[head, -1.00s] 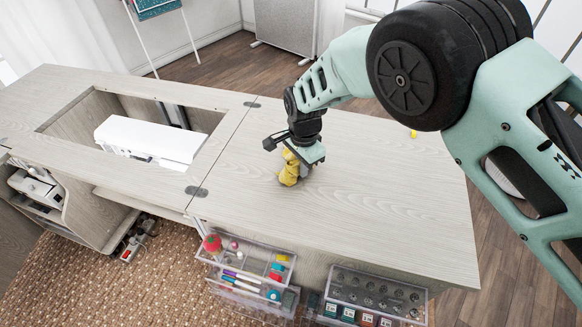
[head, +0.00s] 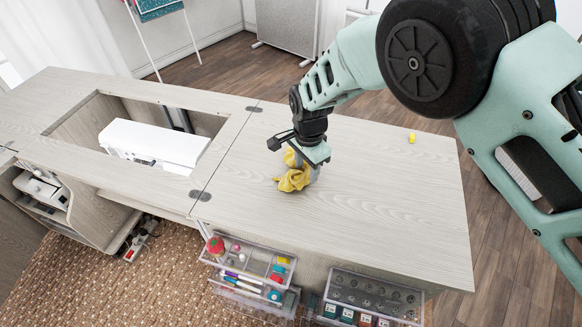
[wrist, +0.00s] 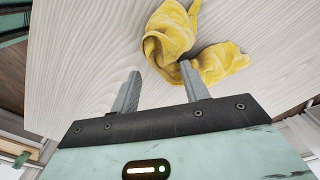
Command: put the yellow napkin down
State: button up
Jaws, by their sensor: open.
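The yellow napkin (head: 294,180) is a crumpled heap on the wooden cabinet top, right of the hinged seam. It also shows in the wrist view (wrist: 172,34), just beyond my fingertips, with one lobe spread to the right. My gripper (head: 306,172) is directly above and beside it, pointing down. In the wrist view the two grey fingers of my gripper (wrist: 161,72) stand apart with a gap between them. The right fingertip overlaps the napkin in the picture; I cannot tell whether they touch. My gripper hides part of the napkin in the head view.
A white sewing machine (head: 154,146) sits in the cabinet opening at left. A small yellow object (head: 412,138) lies near the top's far right edge. Clear drawers (head: 252,264) with sewing supplies stick out at the front. The top right of the napkin is clear.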

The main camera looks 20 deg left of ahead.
notch_tip(320, 180, up, 7)
jog(key=s+d+p, duration=0.1)
jog(key=d+p, duration=0.1)
jog(key=p, duration=0.2)
jog(key=shift+s+d+p, duration=0.15)
jog(key=shift+s+p, duration=0.15)
jog(key=shift+p, duration=0.1)
jog(key=shift+f, duration=0.2)
jog(key=c, duration=0.7)
jog(key=a, duration=0.1)
jog(key=a+f, duration=0.1)
jog(key=a, duration=0.1)
jog(key=shift+s+a+f, duration=0.1)
jog(key=shift+s, duration=0.05)
grip_shut()
notch_tip(320, 180, down, 2)
jog(key=shift+f, duration=0.25)
